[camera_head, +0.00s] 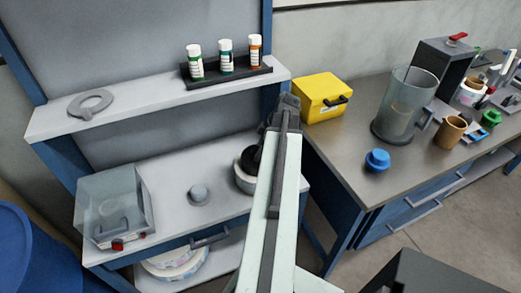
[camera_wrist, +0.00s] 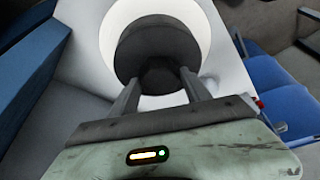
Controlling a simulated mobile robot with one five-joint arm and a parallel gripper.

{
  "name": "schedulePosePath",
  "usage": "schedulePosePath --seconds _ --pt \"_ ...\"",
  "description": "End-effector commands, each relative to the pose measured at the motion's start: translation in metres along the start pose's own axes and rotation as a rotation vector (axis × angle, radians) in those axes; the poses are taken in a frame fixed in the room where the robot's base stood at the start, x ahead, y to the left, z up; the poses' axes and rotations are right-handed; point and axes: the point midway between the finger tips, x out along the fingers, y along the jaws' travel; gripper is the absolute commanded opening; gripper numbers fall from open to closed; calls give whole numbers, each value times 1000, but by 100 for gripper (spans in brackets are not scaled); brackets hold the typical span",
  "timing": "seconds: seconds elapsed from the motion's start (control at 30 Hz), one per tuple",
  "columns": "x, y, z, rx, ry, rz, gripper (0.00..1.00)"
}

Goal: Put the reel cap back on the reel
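The reel (camera_head: 243,187) is a white ring on the lower bench top, partly hidden by my arm. It fills the upper middle of the wrist view (camera_wrist: 200,25). A dark round piece, which looks like the reel cap (camera_head: 249,157), shows over the reel. In the wrist view the cap (camera_wrist: 156,42) overlaps the ring's opening, with a narrower dark part towards me. My gripper (camera_wrist: 160,78) has its two fingers against the sides of that narrower part and appears shut on it. I cannot tell whether the cap touches the reel. The fingertips are hidden in the head view.
A clear cover (camera_head: 112,203) and a grey knob (camera_head: 198,194) are left of the reel. The shelf above holds a grey ring (camera_head: 90,104) and a bottle rack (camera_head: 228,76). A yellow box (camera_head: 320,98) and blue knob (camera_head: 377,160) sit on the right bench.

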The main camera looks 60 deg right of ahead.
Motion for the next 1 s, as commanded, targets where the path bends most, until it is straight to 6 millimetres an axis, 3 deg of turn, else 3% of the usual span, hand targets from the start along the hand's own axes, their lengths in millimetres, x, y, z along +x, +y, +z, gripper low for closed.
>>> schedulePosePath --seconds 0.03,0.07,0.47,0.83,1.0 --pt "0 0 0 0 0 0 72" --pt "0 0 0 0 0 0 78" --pt "-6 0 0 1 0 0 78" --pt "-69 0 -2 3 0 1 78" --pt "-81 0 0 1 0 1 78"
